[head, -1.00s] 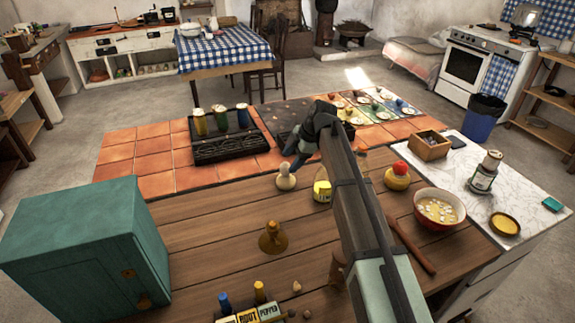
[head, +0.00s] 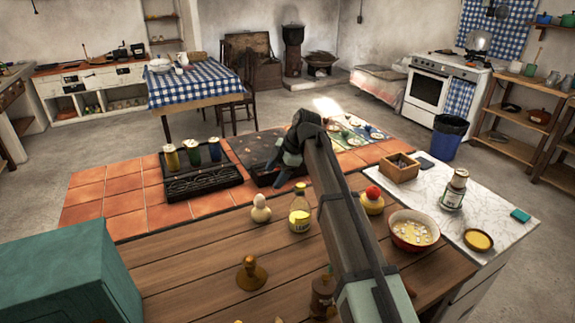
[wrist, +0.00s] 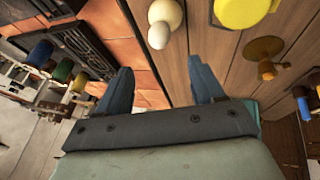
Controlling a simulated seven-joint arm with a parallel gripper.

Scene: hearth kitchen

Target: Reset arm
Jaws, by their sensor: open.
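My gripper (wrist: 162,90) is open and empty in the wrist view, with its two blue-grey fingers spread apart. In the head view my arm rises from the lower right and its end hangs over the back of the wooden counter (head: 200,262), near the dark tray on the tiles. The fingers (head: 281,172) are partly hidden by the wrist there. The gripper touches nothing that I can see. A pale gourd-shaped piece (head: 261,209) and a yellow-labelled bottle (head: 299,214) stand just in front of it.
A teal cabinet (head: 60,275) stands at left. A brown bell-shaped piece (head: 251,273) is mid-counter. A black rack (head: 200,180) with several jars sits on the tiles. A soup bowl (head: 413,230), wooden box (head: 400,168) and jar (head: 455,190) are at right. The front middle counter has free room.

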